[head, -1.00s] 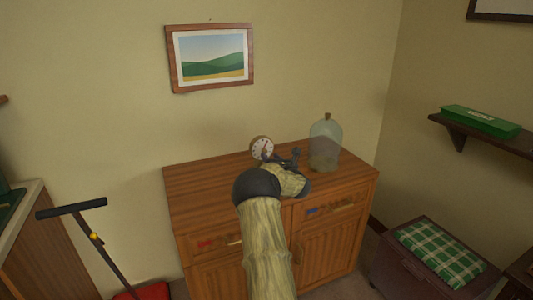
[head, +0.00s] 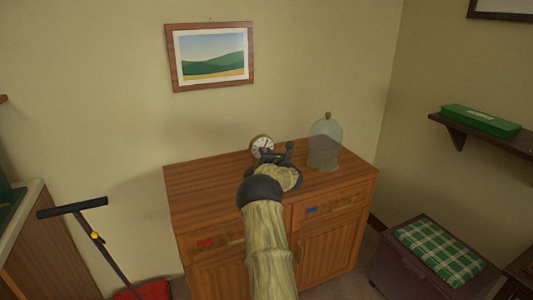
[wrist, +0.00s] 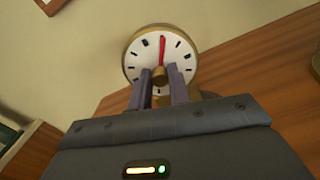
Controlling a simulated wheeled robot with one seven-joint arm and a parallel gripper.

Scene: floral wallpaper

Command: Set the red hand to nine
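A round clock with a brass rim and white face (wrist: 137,57) fills the top middle of the wrist view; it also stands on the wooden cabinet in the head view (head: 258,142). Its red hand (wrist: 163,48) points nearly straight up in the wrist view. A brass knob (wrist: 159,76) sits near the middle of the face. My gripper (wrist: 160,74) is in front of the clock, with its two fingers apart, one on each side of the knob. Whether they touch it I cannot tell. The fingers hide the lower part of the face.
The clock stands on the wooden cabinet (head: 205,183). A glass jar (head: 325,145) stands to the right of my gripper on the cabinet top. The cabinet top's left part is clear. A framed picture (head: 211,56) hangs on the wall above.

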